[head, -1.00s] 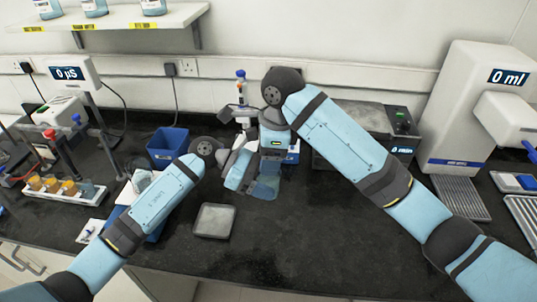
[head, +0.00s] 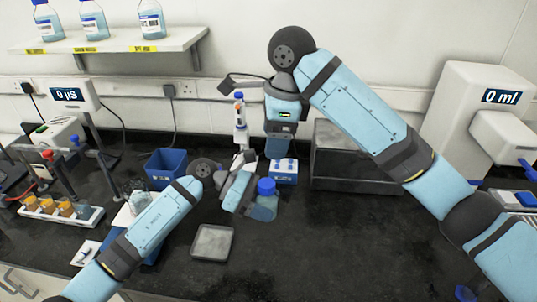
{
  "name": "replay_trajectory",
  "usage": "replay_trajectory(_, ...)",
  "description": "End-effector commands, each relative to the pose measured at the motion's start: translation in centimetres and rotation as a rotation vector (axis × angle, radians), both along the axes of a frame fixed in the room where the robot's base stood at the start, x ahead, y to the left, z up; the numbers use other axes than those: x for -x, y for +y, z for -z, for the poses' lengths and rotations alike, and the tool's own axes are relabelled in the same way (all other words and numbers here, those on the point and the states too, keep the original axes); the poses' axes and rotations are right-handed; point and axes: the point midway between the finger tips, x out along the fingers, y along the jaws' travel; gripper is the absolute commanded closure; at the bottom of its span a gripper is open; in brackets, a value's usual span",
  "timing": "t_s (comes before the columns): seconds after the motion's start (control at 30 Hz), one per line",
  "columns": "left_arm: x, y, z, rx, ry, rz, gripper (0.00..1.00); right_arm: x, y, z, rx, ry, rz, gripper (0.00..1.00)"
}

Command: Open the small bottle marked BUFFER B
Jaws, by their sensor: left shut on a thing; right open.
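A small bottle (head: 262,209) with a blue screw cap (head: 266,187) is held upright above the black bench. My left gripper (head: 250,200) is shut on the bottle's body from the left. The cap is on the bottle, and I cannot read any label. My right gripper (head: 278,150) points down above and behind the bottle, apart from the cap. It is open, though its fingertips are hard to make out. I see nothing in it.
A white and blue rack (head: 284,172) stands just behind the bottle. A blue bin (head: 166,166) is to the left, and a grey square tray (head: 212,242) lies in front. A dark box-like device (head: 350,160) is at the right.

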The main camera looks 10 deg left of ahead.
Motion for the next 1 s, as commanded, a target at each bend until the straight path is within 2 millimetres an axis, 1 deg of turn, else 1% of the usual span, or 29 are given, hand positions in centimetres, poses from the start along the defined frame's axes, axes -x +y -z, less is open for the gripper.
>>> replay_trajectory(0.07, 0.0, 0.0, 0.0, 0.001, -0.001, -0.001, 1.00, 0.0, -0.2, -0.3, 0.001, 0.001, 0.001, 0.30)
replay_trajectory(0.17, 0.0, 0.0, 0.0, 0.001, -0.001, -0.001, 1.00, 0.1, -0.1, 0.6, 0.001, 0.005, 0.001, 0.30)
replay_trajectory(0.27, 0.0, 0.0, -0.1, 0.001, -0.001, -0.001, 1.00, 0.2, 0.2, 2.2, 0.001, 0.006, 0.002, 0.30)
replay_trajectory(0.5, 0.0, 0.0, -0.1, 0.001, -0.001, -0.001, 1.00, 0.3, 0.8, 6.8, 0.003, 0.004, 0.002, 0.30)
replay_trajectory(0.7, 0.0, 0.0, -0.1, 0.001, -0.001, -0.001, 1.00, 0.3, 1.3, 9.7, 0.003, 0.003, 0.002, 0.30)
replay_trajectory(0.83, 0.0, 0.0, -0.1, 0.001, -0.001, -0.001, 1.00, 0.3, 1.4, 10.7, 0.003, 0.003, 0.003, 0.30)
replay_trajectory(1.0, 0.0, 0.0, -0.1, 0.001, -0.001, -0.001, 1.00, 0.3, 1.5, 11.2, 0.002, 0.003, 0.003, 0.30)
